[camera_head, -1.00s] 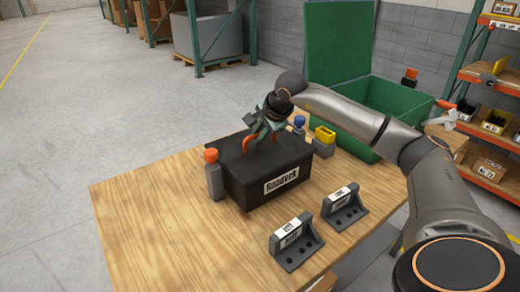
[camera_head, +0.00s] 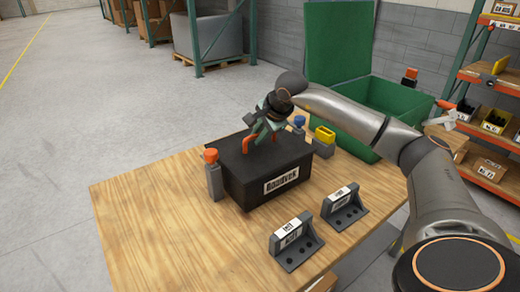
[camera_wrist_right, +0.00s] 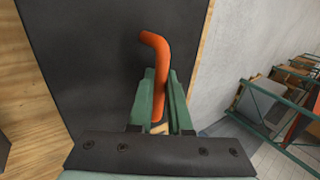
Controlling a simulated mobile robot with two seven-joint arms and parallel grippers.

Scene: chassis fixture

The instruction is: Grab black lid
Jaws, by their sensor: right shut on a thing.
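The black lid (camera_head: 236,150) forms the flat top of a black box (camera_head: 240,190) with a white label on its front, on the wooden table. Orange handle bars rise from the lid. My right gripper (camera_head: 262,132) is over the lid, pointing down at the handle. In the right wrist view its green fingers (camera_wrist_right: 160,92) are shut around the orange handle (camera_wrist_right: 157,55), with the dark lid (camera_wrist_right: 85,60) beneath. The lid looks level; I cannot tell whether it is lifted. The fingers partly hide the handle. My left gripper is not in view.
A grey post with an orange top (camera_head: 212,172) stands left of the box. Blue-topped (camera_head: 299,121) and yellow-topped (camera_head: 325,135) fixtures stand right of it. Two grey angled brackets (camera_head: 296,240) (camera_head: 344,205) sit in front. A green open bin (camera_head: 400,100) is behind. The table's left side is clear.

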